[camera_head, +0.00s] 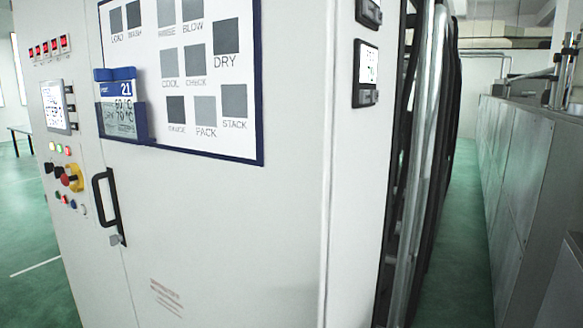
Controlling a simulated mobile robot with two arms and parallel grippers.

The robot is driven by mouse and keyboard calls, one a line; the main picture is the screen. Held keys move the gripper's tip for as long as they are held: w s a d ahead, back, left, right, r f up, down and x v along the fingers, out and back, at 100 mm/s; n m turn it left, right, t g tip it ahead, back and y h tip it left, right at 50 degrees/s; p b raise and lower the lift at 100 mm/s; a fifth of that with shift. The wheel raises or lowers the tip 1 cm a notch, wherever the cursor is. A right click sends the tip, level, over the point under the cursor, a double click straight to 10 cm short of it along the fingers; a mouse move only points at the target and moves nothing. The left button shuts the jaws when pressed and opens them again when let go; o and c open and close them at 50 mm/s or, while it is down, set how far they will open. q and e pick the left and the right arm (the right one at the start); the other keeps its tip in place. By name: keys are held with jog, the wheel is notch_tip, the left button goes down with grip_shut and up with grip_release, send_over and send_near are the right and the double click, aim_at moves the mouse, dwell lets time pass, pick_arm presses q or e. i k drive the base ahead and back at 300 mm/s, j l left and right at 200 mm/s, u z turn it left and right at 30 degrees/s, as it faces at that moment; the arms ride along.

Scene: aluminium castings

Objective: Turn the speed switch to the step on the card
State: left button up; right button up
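A white control cabinet (230,230) fills the left and middle of the view. On its left face are a round red knob on a yellow base (72,178) and a small black knob (48,167) to its left. I cannot tell for sure which control is the speed switch, and no step marks are readable. A card (118,118) sits in a blue holder on the cabinet front. It reads "21", "60 °C" and what looks like "DRY 70 °C"; its smaller print is unclear. Neither of my grippers is in view.
A blue-framed board (146,62) with grey squares hangs on the cabinet. A black door handle (104,200) sticks out below the card. A lit screen (54,104) is above the knobs. A green-floored aisle (455,230) runs between the cabinet and grey machines (520,170) at right.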

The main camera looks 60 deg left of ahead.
aim_at(57, 170)
jog(key=u, duration=3.3)
